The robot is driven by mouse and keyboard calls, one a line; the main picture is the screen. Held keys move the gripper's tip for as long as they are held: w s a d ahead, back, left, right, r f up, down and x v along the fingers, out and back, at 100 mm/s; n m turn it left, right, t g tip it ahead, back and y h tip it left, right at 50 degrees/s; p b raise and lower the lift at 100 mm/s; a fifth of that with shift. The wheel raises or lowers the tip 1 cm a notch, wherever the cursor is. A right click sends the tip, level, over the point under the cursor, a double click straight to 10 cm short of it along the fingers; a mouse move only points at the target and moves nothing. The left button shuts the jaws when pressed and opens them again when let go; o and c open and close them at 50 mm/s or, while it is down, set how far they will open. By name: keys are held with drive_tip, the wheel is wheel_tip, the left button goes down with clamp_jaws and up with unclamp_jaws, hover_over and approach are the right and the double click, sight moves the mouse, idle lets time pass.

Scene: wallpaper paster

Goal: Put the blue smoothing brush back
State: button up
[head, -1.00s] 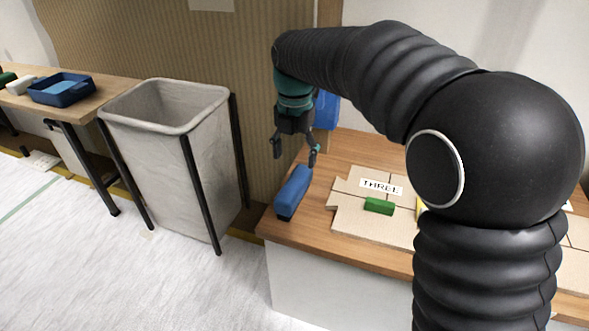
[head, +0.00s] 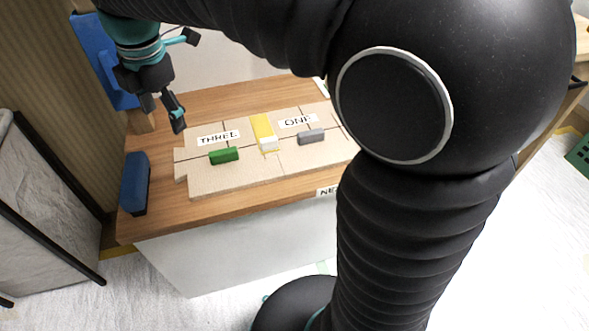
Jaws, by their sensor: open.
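The blue smoothing brush (head: 135,180) has a dark lower edge and lies near the left edge of the wooden tabletop (head: 240,97). My gripper (head: 163,114) is open and empty, above the table. In the picture it is up and to the right of the brush, apart from it. A second blue object (head: 97,52), perhaps a holder, is at the wooden post behind my gripper and is partly hidden by it.
A cardboard sheet (head: 225,180) on the table bears labels "THREE" and "ONE", with green (head: 224,156), yellow-and-white (head: 265,137) and grey (head: 312,136) pieces. My arm hides the right side.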

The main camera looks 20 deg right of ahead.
drive_tip(key=s+d+f+m+t, duration=0.2)
drive_tip(key=s+d+m, duration=0.7)
drive_tip(key=m, duration=0.3)
drive_tip(key=s+d+f+m+t+p, duration=0.1)
drive_tip(key=s+d+f+m+t, duration=0.1)
drive_tip(key=s+d+m, duration=0.7)
drive_tip(key=d+m, duration=0.1)
drive_tip(key=m, duration=0.3)
drive_tip(key=shift+d+f+h, duration=0.3)
drive_tip(key=shift+d, duration=0.05)
